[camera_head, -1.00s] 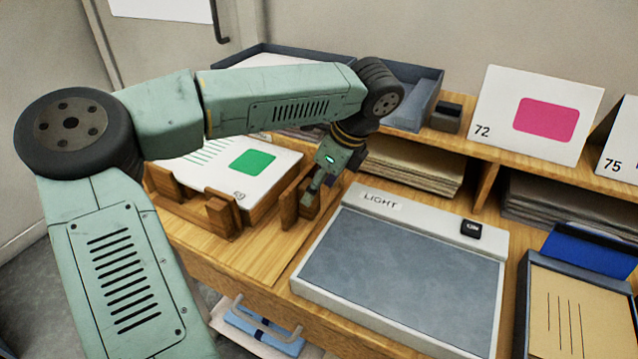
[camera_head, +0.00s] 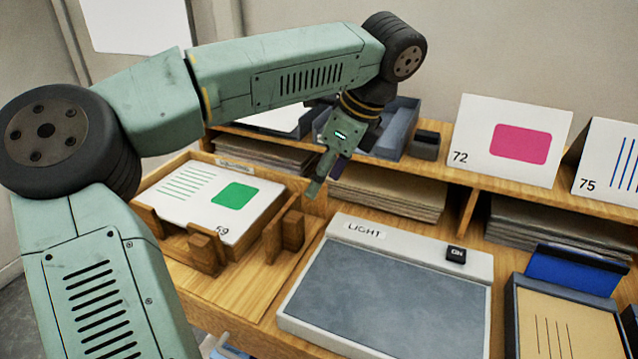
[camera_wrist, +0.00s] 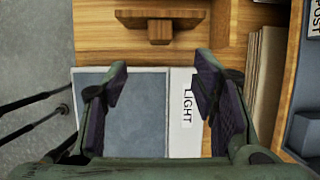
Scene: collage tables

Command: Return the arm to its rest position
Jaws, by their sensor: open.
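My gripper (camera_head: 322,178) hangs above the desk, between the wooden card holder and the light panel, pointing down. The wrist view shows its two dark-padded fingers (camera_wrist: 155,95) wide apart with nothing between them. Below them in that view lie the light panel (camera_wrist: 150,122) and a wooden block of the holder (camera_wrist: 160,30). My arm is bent, with its forearm stretched across the upper left of the head view.
The wooden holder (camera_head: 178,250) carries a card marked 59 (camera_head: 200,208). The light panel (camera_head: 375,300) lies to its right. Cards 72 (camera_head: 478,135) and 75 (camera_head: 598,150) stand on the shelf. A blue-grey tray (camera_head: 395,140) sits behind my gripper.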

